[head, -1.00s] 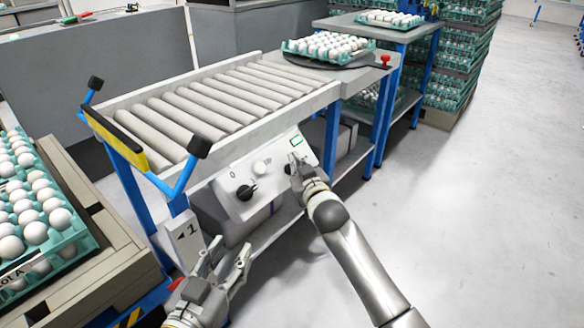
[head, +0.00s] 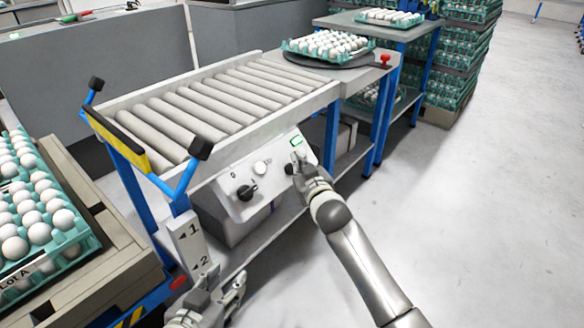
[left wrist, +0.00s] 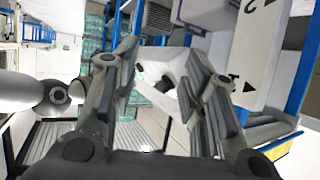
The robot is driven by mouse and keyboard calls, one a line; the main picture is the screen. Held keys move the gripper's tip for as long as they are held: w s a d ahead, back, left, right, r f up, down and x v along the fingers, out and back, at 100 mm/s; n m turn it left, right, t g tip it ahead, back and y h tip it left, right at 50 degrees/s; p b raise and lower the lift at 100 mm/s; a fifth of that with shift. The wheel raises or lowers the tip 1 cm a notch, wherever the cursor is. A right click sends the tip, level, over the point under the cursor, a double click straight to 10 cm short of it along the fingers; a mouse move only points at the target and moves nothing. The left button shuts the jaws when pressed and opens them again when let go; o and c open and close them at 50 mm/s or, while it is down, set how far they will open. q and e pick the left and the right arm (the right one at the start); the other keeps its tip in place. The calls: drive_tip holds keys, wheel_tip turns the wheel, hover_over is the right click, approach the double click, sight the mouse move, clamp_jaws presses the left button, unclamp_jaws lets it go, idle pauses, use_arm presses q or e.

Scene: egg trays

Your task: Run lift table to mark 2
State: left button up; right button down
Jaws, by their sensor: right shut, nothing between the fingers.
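The grey control panel (head: 236,200) hangs at the front of the roller table, with a black knob (head: 247,192), a pale button (head: 261,167) and a green-framed window (head: 297,141). My right gripper (head: 297,163) is shut and empty at the panel's right side; its fingers hide what is there, and contact cannot be told. A white plate (head: 187,243) on the leg bears marks 1 and 2.
At the left, egg trays (head: 75,235) sit on a wooden pallet (head: 122,270) above a blue frame. A blue handle (head: 186,176) juts from the roller table's near end. Another egg tray (head: 287,49) lies on the round plate behind. The floor at right is clear.

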use_arm(q)
drive_tip(key=shift+s+a+f+g, duration=0.2)
drive_tip(key=shift+s+f+g, duration=0.15)
drive_tip(key=shift+f, duration=0.15)
use_arm(e)
drive_tip(key=shift+r, duration=0.1)
use_arm(q)
drive_tip(key=s+a+f+g+y+p, duration=0.2)
drive_tip(key=s+a+f+g+p, duration=0.2)
drive_tip(key=s, duration=0.8)
wheel_tip(320, 180, down, 6)
drive_tip(key=g+p, duration=0.2)
drive_tip(key=g, duration=0.2)
drive_tip(key=shift+s+a+r+g+y, duration=0.2)
drive_tip(key=shift+s+r+g+y, duration=0.05)
drive_tip(key=shift+g+y, duration=0.1)
use_arm(e)
drive_tip(key=s+d+r, duration=0.2)
drive_tip(key=d+r, duration=0.1)
drive_tip(key=shift+s+r, duration=0.15)
